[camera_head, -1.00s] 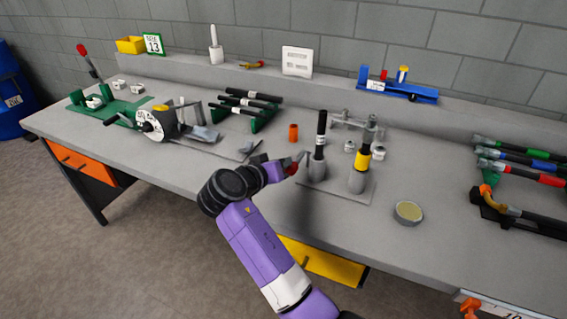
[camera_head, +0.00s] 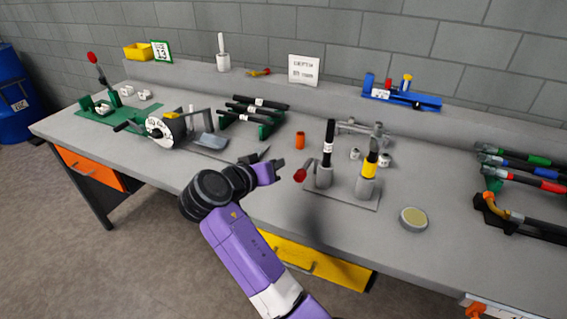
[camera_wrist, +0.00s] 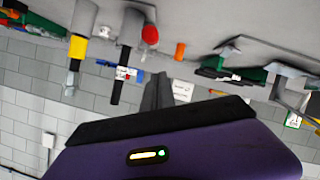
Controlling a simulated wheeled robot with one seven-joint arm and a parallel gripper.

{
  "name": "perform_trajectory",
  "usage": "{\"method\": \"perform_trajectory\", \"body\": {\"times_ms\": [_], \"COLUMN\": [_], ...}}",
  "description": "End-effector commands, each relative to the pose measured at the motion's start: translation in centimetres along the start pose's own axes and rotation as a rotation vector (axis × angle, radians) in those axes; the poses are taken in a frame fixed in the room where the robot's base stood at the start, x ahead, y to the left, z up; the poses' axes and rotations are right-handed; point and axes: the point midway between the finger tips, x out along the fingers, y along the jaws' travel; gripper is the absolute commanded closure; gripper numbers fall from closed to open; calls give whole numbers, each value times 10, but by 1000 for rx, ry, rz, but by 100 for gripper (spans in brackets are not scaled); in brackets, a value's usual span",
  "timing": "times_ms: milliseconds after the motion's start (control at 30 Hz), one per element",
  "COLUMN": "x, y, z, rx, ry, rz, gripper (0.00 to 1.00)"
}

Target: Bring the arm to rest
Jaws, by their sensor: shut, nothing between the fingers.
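My purple arm reaches over the front edge of the grey workbench (camera_head: 250,205). My gripper (camera_head: 279,167) is shut and empty, in the air to the left of a grey stand (camera_head: 345,197). In the wrist view, my gripper (camera_wrist: 157,90) shows as dark fingers pressed together, with nothing between them. A red knob (camera_head: 300,175) shows just right of the fingertips in the head view, apart from them in the picture. The wrist view is upside down, with the bench at the top and the wall below.
The stand holds a black handle (camera_head: 328,140) and a yellow-banded handle (camera_head: 370,160). An orange cylinder (camera_head: 300,140) stands behind my gripper. A crank machine (camera_head: 165,130) is to the left. A round tin (camera_head: 413,219) lies to the right. Floor (camera_head: 150,260) left of my arm is clear.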

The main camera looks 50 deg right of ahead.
Motion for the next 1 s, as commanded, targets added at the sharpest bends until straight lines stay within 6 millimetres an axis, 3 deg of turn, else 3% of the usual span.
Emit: {"method": "perform_trajectory", "body": {"times_ms": [100,300,667,767,900,1000], "x": [-22,-41,-44,-45,-58,-70], "y": [-2,-2,-3,-15,-42,-63], "z": [2,3,0,-14,-48,-52], "rx": [0,0,-12,-38,-56,-87], "ry": [2,2,15,69,205,310], "rz": [-3,-1,-6,-55,-207,-331], "gripper": [100,100,100,100,100,100]}}
